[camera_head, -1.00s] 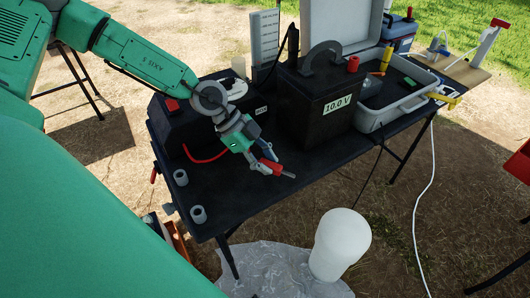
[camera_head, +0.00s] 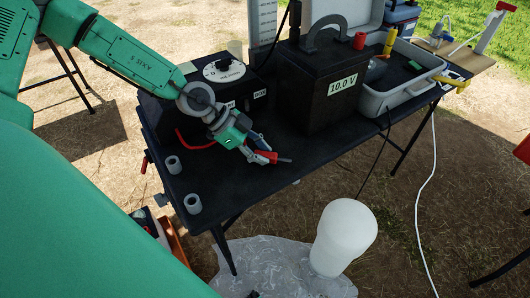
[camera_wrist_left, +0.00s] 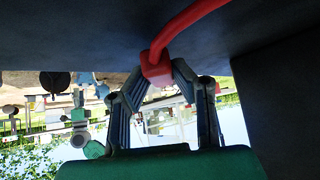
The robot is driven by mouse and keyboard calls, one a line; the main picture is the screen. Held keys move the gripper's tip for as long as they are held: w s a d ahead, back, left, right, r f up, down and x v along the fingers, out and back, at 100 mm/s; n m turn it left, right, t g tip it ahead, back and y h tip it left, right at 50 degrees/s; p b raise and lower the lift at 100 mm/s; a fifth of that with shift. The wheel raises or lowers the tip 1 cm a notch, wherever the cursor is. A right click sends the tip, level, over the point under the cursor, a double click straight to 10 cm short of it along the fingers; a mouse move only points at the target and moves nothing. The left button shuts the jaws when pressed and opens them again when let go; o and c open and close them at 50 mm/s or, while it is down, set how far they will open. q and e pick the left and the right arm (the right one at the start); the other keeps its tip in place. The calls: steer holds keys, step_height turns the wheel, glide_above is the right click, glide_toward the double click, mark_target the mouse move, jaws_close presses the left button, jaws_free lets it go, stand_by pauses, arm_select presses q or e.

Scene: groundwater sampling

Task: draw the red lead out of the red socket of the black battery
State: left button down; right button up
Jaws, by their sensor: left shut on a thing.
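The black battery (camera_head: 322,90) stands upright on the dark table, with a "10.0 V" label on its front. Its red socket (camera_head: 360,41) sits on top at the right and shows no plug in it. My left gripper (camera_head: 265,156) is shut on the red plug (camera_head: 266,157) of the red lead, in front and left of the battery, above the table. The plug's bare metal pin points right, clear of the battery. The red lead (camera_head: 197,146) curves behind my gripper. In the left wrist view the plug (camera_wrist_left: 155,68) is between the fingertips, with the lead (camera_wrist_left: 190,22) leaving it. My right gripper is not in view.
A black box with a white dial (camera_head: 223,69) stands left of the battery. A grey tray (camera_head: 405,94) is on the right. The table (camera_head: 285,185) is clear near the front edge.

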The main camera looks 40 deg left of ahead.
arm_select(q)
steer(key=shift+a+f, duration=0.3)
steer(key=shift+f, duration=0.3)
steer(key=shift+d+r, duration=0.2)
steer(key=shift+d, duration=0.55)
steer(key=c, duration=1.3)
jaws_free()
steer(key=shift+a+f, duration=0.15)
steer(key=shift+a, duration=0.3)
steer(key=shift+a+f, duration=0.1)
steer(key=shift+a, duration=0.05)
steer(key=shift+r, duration=0.45)
steer(key=v, duration=0.8)
steer(key=shift+a+f, duration=0.25)
steer(key=shift+a, duration=0.2)
steer(key=shift+v, duration=1.6)
